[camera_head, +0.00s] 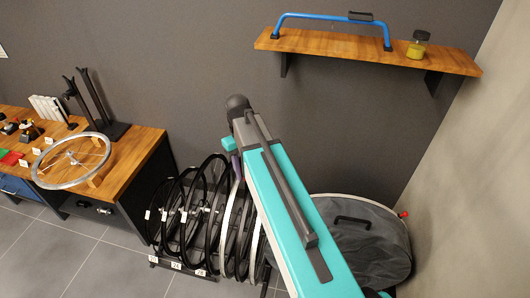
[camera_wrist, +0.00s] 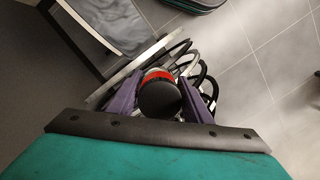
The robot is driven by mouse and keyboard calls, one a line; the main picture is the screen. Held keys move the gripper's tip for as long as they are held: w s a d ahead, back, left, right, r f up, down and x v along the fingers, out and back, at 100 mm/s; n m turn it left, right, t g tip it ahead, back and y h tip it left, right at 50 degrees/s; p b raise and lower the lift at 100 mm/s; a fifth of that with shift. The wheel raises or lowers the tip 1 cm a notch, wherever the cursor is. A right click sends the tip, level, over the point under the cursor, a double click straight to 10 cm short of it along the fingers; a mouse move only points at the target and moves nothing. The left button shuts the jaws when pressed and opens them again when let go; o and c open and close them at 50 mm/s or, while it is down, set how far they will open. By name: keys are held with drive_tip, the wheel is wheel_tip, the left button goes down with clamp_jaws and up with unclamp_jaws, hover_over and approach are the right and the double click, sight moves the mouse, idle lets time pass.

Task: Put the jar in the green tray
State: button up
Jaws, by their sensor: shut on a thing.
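My gripper (camera_wrist: 160,108) has purple fingers, which close on both sides of a jar (camera_wrist: 160,99) with a round black lid and a red band below it. In the head view the gripper is mostly hidden behind my arm; a bit of purple (camera_head: 236,164) shows in front of the wheel rack, and the held jar cannot be made out. A flat green piece, seemingly the green tray (camera_head: 12,158), lies on the wooden bench at the far left, well away from my gripper. Another jar (camera_head: 418,44), with yellow contents, stands on the wall shelf.
The bench (camera_head: 150,140) bears a spoked wheel (camera_head: 70,160), a black stand (camera_head: 95,105) and small items. Several wheels stand in a floor rack (camera_head: 185,215) below my gripper. A grey round bin (camera_head: 365,245) stands at right. The shelf (camera_head: 340,46) also holds a blue bar.

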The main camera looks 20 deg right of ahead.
drive_tip(key=s+a+f+m, duration=0.1)
drive_tip(key=s+a+f, duration=0.1)
drive_tip(key=a, duration=0.3)
drive_tip(key=shift+f+m, duration=0.4)
drive_tip(key=shift+f, duration=0.25)
drive_tip(key=shift+a, duration=0.1)
